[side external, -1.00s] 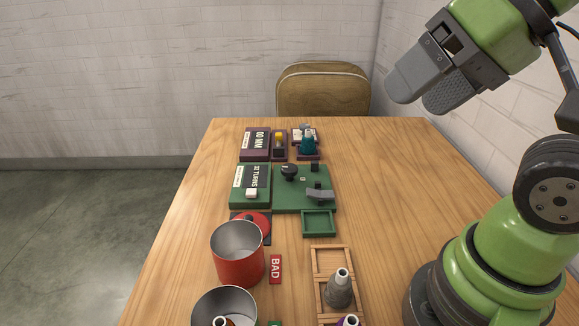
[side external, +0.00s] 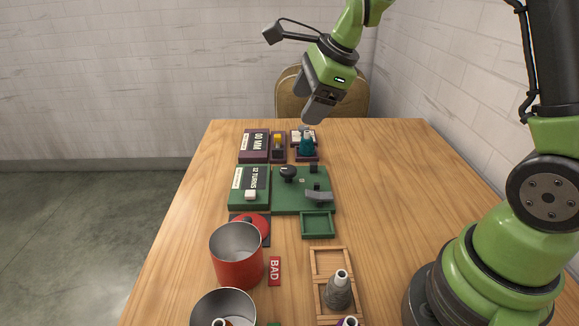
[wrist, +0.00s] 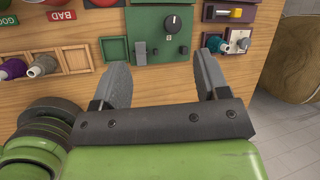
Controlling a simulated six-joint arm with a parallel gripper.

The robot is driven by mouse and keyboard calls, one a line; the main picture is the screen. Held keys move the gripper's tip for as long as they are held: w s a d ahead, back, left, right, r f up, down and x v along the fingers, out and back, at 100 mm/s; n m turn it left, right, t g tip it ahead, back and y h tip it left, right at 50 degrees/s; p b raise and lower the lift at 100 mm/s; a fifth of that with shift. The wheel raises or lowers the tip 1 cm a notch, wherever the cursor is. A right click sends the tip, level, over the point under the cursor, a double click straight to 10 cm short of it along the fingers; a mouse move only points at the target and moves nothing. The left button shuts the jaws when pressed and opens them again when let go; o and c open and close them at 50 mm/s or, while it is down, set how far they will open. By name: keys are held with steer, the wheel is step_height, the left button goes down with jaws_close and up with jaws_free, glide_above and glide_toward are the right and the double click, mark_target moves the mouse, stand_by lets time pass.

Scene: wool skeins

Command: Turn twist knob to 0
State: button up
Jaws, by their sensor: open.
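A black round twist knob (side external: 289,172) sits on the green panel (side external: 284,203) near the middle of the table. The knob also shows in the wrist view (wrist: 173,23), with a pale mark on its face and a small pale label below it. I cannot read its setting. My gripper (side external: 312,108) is in the air above the far end of the table, beyond the panel and near the teal skein. In the wrist view my gripper (wrist: 160,70) is open and empty, with its two fingers wide apart and the panel beyond them. It does not touch the knob.
A teal skein (side external: 307,144) stands behind the panel. A green box (side external: 265,186) reading "12 TURNS" and a purple box (side external: 247,146) adjoin. Red can (side external: 237,262), BAD plate (side external: 274,271) and wooden crate (side external: 331,249) are nearer.

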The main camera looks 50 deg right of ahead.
mark_target(289, 169)
steer(key=w+d+f+m, duration=0.1)
steer(key=w+f+m, duration=0.1)
steer(key=f, duration=0.4)
steer(key=w+d+f+m, duration=0.1)
steer(key=w+f+m, duration=0.2)
steer(key=f, duration=0.4)
steer(key=w+d+f+m+g, duration=0.1)
steer(key=w+f+m, duration=0.1)
steer(key=f, duration=0.4)
steer(key=shift+w+d+f+m, duration=0.2)
steer(key=shift+w+f+m, duration=0.15)
steer(key=shift+m, duration=0.25)
steer(key=c, duration=0.9)
